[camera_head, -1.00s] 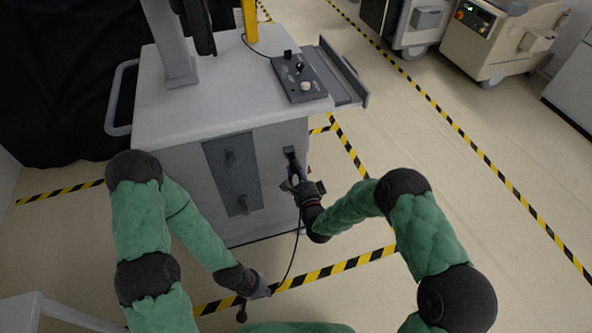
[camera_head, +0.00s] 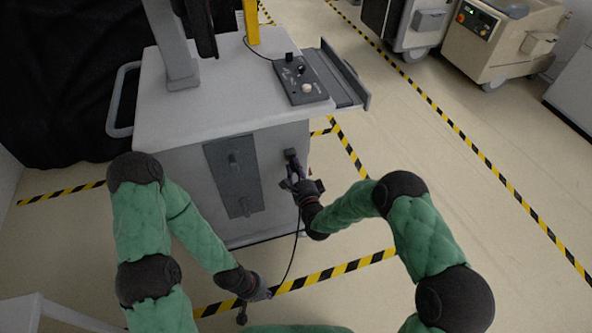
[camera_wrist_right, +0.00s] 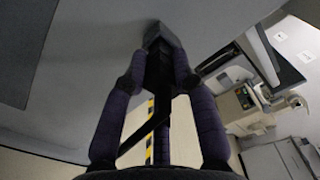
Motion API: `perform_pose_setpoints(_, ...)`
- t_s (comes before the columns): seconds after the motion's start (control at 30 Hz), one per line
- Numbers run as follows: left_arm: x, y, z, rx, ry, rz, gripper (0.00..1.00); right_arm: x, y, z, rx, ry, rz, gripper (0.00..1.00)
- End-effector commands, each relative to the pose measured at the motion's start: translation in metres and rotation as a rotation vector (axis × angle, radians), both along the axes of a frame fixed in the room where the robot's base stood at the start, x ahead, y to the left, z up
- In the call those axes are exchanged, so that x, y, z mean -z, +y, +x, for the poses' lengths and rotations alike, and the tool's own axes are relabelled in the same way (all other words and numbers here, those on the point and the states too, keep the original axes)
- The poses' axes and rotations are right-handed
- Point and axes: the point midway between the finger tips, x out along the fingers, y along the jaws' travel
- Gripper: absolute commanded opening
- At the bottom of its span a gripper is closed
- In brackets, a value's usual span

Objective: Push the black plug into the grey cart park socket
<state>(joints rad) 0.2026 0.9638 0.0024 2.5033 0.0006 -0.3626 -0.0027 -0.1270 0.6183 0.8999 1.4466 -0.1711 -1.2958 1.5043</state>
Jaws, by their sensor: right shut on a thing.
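The grey cart (camera_head: 275,150) has a small dark grey park socket (camera_head: 290,153) on its front face near the right edge. It also shows in the wrist view (camera_wrist_right: 161,37). My right gripper (camera_head: 293,174) is just in front of and below the socket. In the wrist view its two fingers are shut on the black plug (camera_wrist_right: 158,72), whose front end meets the socket. I cannot tell how deep the plug sits. A black cable (camera_head: 294,256) hangs from it towards the floor. My left gripper (camera_head: 261,291) is low, near the floor tape, its fingers too small to read.
A control box (camera_head: 302,80) lies on the cart top, with a side shelf (camera_head: 340,75) beyond. Other carts (camera_head: 490,45) stand at the back right. The floor on the right is clear.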

Motion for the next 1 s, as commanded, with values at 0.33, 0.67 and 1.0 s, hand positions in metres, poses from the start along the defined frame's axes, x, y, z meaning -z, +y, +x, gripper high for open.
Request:
perform_pose_setpoints(0.33,0.0,0.0,0.0,0.0,0.0,0.0,0.0,0.0,0.003,0.007,0.0,0.0,0.0,0.0)
perform_pose_setpoints(0.67,0.0,0.0,0.0,0.0,0.0,0.0,0.0,0.0,0.005,0.014,0.0,0.0,0.0,0.0)
perform_pose_setpoints(1.0,0.0,0.0,0.0,0.0,0.0,0.0,0.0,0.0,0.005,0.016,0.0,0.0,0.0,0.55)
